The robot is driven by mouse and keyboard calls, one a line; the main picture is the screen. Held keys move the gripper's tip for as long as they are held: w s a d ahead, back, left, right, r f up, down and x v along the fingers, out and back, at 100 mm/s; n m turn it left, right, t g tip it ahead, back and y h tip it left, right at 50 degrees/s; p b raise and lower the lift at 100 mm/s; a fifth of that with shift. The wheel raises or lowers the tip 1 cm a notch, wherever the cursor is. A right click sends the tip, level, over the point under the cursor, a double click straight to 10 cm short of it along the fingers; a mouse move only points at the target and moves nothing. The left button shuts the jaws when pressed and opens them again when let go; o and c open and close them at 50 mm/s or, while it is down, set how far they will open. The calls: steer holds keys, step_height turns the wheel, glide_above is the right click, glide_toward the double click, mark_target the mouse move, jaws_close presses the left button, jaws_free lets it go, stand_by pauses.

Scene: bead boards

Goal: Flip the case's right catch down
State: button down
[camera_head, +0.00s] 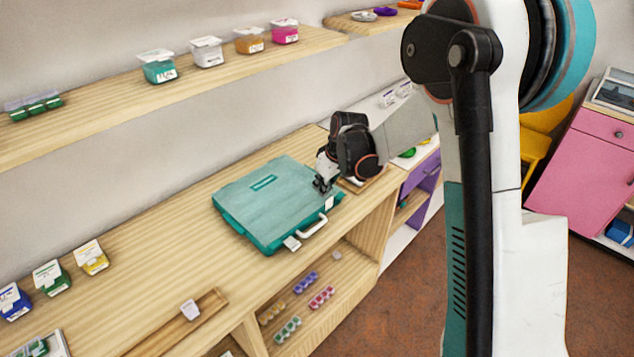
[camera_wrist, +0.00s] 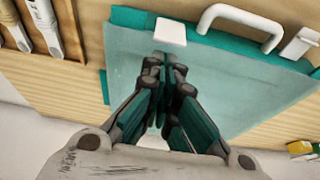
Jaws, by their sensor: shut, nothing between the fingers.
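A closed teal case (camera_head: 262,205) lies flat on the wooden counter, with a white handle (camera_head: 313,227) on its front side. Its right catch (camera_head: 329,203), a small white tab, sits at the front edge to the right of the handle. In the wrist view the same right catch (camera_wrist: 170,31) shows just past my fingertips. The left catch (camera_head: 292,243) is on the handle's other side; it also shows in the wrist view (camera_wrist: 300,43). My gripper (camera_head: 323,185) is shut and empty over the lid near the right catch. I cannot tell whether it touches the lid.
A shelf (camera_head: 110,95) with several small tubs runs along the wall above the counter. A wooden tray (camera_head: 178,322) with a white item lies at the counter's front left. In the wrist view a wooden holder with light-coloured tools (camera_wrist: 45,25) lies beside the case.

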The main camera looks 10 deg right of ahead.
steer(key=shift+s+d, duration=0.2)
steer(key=shift+s, duration=0.05)
stand_by(0.4)
steer(key=shift+s+d+t+b, duration=0.15)
steer(key=shift+s+t+b, duration=0.05)
steer(key=shift+t+b, duration=0.15)
